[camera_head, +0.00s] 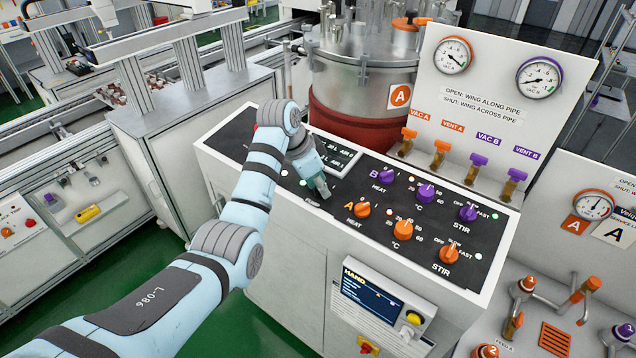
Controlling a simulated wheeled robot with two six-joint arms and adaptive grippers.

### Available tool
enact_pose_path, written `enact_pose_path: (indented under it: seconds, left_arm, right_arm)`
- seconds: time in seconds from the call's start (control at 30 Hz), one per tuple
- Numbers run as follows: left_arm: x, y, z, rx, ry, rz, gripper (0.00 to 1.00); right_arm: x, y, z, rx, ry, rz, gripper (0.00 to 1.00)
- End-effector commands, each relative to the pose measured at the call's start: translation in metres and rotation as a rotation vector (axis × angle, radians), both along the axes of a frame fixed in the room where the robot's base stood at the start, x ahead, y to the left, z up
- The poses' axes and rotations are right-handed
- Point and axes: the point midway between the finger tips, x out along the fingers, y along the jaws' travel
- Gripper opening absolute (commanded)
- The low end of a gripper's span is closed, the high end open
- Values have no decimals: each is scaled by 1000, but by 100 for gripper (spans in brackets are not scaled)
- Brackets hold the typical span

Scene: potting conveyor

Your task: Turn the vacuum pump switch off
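My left arm reaches in from the left, over the black control panel (470,262) on the white console. My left gripper (324,190) points down at the panel, left of the orange A heat knob (362,209). Its fingertips are small and close to the panel surface; I cannot tell whether they touch it or hold anything. A vacuum pump switch cannot be made out; the arm and gripper cover part of the panel's left side. A small white label (312,201), too small to read, lies just below the gripper. My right gripper is not in view.
A display (337,157) is set in the panel behind my gripper. Purple B knobs (388,174) and orange A knobs stand to the right. Orange and purple valves (440,153) line the back below two gauges. A steel vessel (365,75) stands behind the panel.

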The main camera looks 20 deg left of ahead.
Motion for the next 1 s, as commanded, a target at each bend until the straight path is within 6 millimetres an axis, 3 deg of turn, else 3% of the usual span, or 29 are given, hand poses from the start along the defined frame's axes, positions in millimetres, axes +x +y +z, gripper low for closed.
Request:
enact_pose_path:
  seconds: [1.0]
  left_arm:
    - [-1, -2, 0, -129, 50, 820, 1]
  right_arm:
    - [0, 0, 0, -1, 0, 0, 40]
